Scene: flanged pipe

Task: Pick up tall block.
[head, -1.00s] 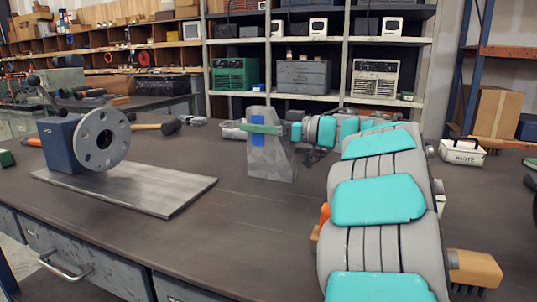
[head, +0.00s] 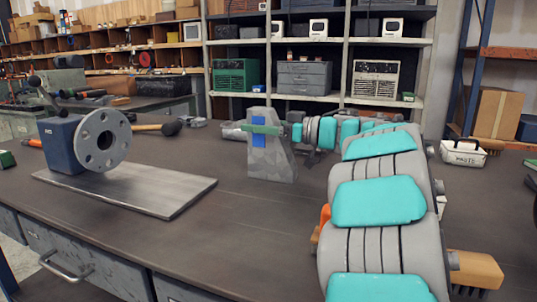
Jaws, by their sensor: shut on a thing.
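The tall block looks to be the narrow blue upright piece (head: 257,137) at the middle of the head view. My gripper (head: 261,130) reaches in from the right, with a green finger lying across the front of the blue block. Blue shows above and below this finger. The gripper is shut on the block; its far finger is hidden. A grey, sloped metal bracket (head: 272,163) stands on the bench directly behind the block and finger in the picture. I cannot tell whether the block touches the bracket or how high it is above the bench.
A flanged pipe end (head: 102,139) stands by a dark blue block (head: 61,145) on a flat metal plate (head: 150,190) at the left. A mallet (head: 157,127) lies behind. A white waste box (head: 462,152) and a brush (head: 474,268) are at right. The front middle bench is clear.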

